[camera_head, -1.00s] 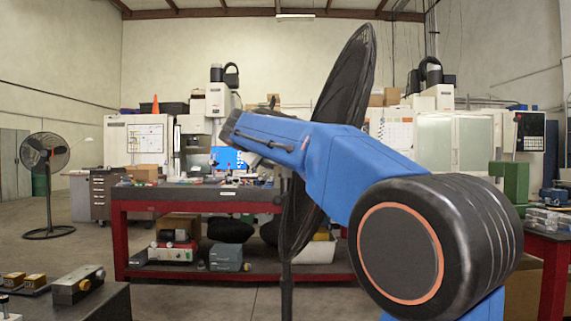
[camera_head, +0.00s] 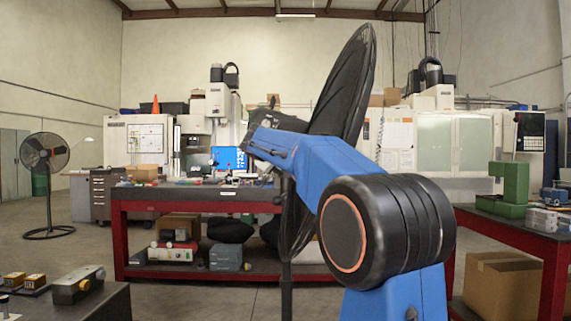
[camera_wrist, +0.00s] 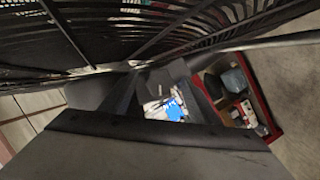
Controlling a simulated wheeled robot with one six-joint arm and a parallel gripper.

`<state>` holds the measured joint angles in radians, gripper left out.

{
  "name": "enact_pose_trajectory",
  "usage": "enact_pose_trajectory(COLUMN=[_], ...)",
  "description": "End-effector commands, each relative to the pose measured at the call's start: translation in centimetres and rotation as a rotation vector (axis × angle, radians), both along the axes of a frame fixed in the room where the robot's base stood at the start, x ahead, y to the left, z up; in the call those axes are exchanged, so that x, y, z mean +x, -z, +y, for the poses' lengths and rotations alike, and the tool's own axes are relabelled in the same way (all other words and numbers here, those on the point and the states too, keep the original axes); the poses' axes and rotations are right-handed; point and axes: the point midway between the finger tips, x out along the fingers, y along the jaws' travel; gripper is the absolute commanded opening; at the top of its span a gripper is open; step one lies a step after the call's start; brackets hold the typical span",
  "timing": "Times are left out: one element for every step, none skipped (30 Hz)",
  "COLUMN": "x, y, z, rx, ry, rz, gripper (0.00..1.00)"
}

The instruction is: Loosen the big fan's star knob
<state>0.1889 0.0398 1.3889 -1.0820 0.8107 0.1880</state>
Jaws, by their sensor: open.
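The big fan (camera_head: 343,80) stands close in front of me, seen nearly edge-on in the head view, its dark round grille on a black pole (camera_head: 286,285). In the wrist view its grille (camera_wrist: 190,30) fills the top of the picture. My gripper (camera_wrist: 160,95) is open, its dark fingers just below the grille's lower part; I see nothing held between them. In the head view my blue arm crosses in front of the fan and hides its middle. I cannot make out the star knob clearly in either view.
A red-framed workbench (camera_head: 165,205) with tools and boxes stands behind the fan. A second, smaller-looking fan (camera_head: 45,152) stands far left. Another red bench (camera_head: 530,235) is at the right, with a cardboard box (camera_head: 500,285) under it.

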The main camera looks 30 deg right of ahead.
Motion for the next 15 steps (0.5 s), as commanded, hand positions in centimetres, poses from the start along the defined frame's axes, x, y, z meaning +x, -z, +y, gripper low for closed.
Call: enact_pose_trajectory(x=[0.0,0.0,-0.01,-0.01,0.0,0.0,0.0,0.0,-0.01,-0.01,-0.01,0.0,0.0,0.0,0.01], y=[0.01,0.01,0.0,0.0,0.01,0.01,0.01,0.01,0.01,0.02,0.02,0.02,0.03,0.04,0.05], z=[0.01,0.01,0.02,0.02,0.03,0.03,0.03,0.03,0.03,0.04,0.04,0.04,0.05,0.05,0.06], rx=[0.0,0.0,0.0,0.0,0.0,0.0,0.0,0.0,0.0,0.0,-0.001,-0.003,-0.006,-0.009,-0.016], ry=[0.0,0.0,0.0,0.0,0.0,0.0,0.0,0.0,0.0,0.0,0.0,0.0,-0.001,0.0,0.0], rz=[0.0,0.0,0.0,0.0,0.0,0.0,0.0,0.0,0.0,0.0,0.001,0.003,0.005,0.007,0.012], gripper=[0.55,0.55,0.46,0.39,0.32,0.22,0.15,0.14,0.14,0.14,0.14,0.14,0.14,0.14,0.14])
